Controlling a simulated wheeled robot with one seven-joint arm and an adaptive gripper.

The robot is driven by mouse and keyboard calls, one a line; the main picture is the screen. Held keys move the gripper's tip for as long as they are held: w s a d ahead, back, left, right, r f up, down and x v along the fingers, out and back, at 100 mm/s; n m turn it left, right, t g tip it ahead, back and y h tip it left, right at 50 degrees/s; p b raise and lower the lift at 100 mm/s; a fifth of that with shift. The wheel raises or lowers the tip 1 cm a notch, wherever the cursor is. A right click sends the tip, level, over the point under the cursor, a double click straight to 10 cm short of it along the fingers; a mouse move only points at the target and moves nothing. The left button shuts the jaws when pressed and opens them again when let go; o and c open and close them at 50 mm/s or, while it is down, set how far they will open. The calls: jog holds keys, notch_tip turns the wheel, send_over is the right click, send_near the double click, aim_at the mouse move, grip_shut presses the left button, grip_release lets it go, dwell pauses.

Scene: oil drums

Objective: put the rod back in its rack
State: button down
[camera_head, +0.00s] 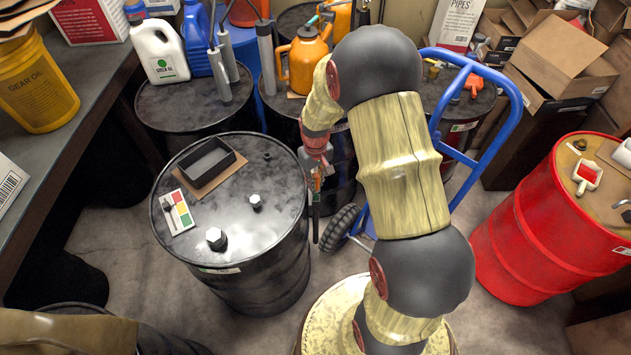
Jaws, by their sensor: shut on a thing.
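My gripper (316,183) is at the end of my arm, just beyond the right edge of the nearest black drum. It is shut on a thin dark rod (316,222), which hangs nearly upright beside the drum. The rod's upper end is hidden by the gripper. No rack can be made out for certain. A black open-topped box (229,158) sits on brown cardboard on the drum top, to the left of my gripper and apart from it.
A blue hand truck (513,98) stands behind my arm. A red drum (529,237) is at right, a workbench (62,118) at left. Bare floor shows between the drums.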

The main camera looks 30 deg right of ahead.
jog(key=shift+f, duration=0.2)
jog(key=shift+f+b, duration=0.65)
jog(key=shift+f, duration=0.45)
jog(key=shift+f+b, duration=0.6)
jog(key=shift+f, duration=0.1)
dwell(0.7)
jog(key=c, duration=1.7)
grip_release()
jog(key=shift+o, duration=0.2)
